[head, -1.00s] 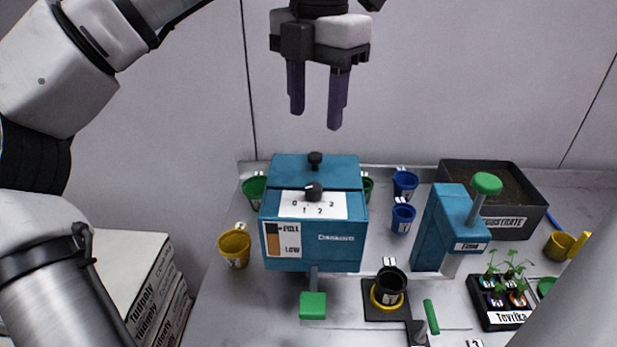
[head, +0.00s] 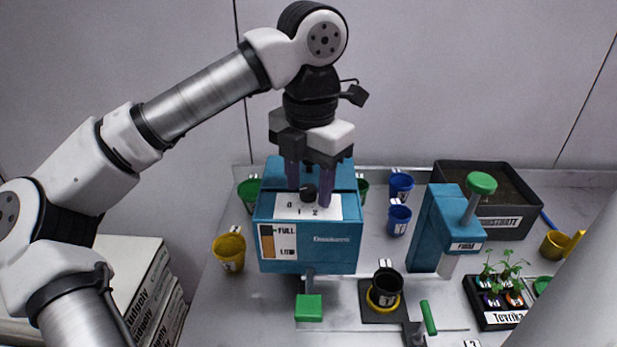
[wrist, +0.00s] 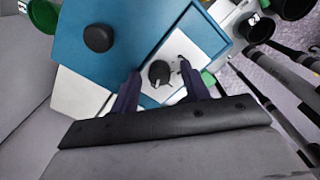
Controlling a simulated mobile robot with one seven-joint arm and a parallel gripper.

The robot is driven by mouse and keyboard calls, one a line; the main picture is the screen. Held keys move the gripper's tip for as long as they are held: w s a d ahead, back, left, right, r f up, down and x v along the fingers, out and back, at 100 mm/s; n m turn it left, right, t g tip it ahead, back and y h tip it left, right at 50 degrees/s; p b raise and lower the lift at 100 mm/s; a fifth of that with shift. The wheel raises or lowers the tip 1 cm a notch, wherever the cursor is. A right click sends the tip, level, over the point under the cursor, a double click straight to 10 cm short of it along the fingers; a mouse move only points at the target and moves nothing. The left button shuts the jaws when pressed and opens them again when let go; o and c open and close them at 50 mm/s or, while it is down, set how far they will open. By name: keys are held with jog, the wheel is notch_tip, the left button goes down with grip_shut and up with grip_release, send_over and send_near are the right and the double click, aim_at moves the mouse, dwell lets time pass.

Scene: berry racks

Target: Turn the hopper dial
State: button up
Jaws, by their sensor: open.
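The hopper is a blue box (head: 340,256) with a FULL/LOW gauge on its front. Its black dial (head: 308,194) sits on a white numbered plate (head: 328,206) on the sloped top; the dial also shows in the wrist view (wrist: 159,72). My gripper (head: 309,200) is open, pointing down, with its dark purple fingers on either side of the dial. In the wrist view my gripper (wrist: 158,78) has the dial between its fingertips; I cannot tell whether they touch it. The fingers hide part of the number plate.
A black knob (wrist: 98,38) stands on the hopper lid behind the dial. A green-ended lever (head: 309,308) and a black cup (head: 386,286) are in front. A blue press (head: 437,230) stands right. Yellow (head: 229,250) and blue (head: 398,220) cups stand around.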

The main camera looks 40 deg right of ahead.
jog(key=c, duration=1)
jog(key=shift+n, duration=0.3)
jog(key=n+b, duration=0.2)
jog(key=n, duration=0.1)
jog(key=shift+n+b, duration=0.55)
jog(key=shift+n, duration=1.55)
jog(key=o, duration=1)
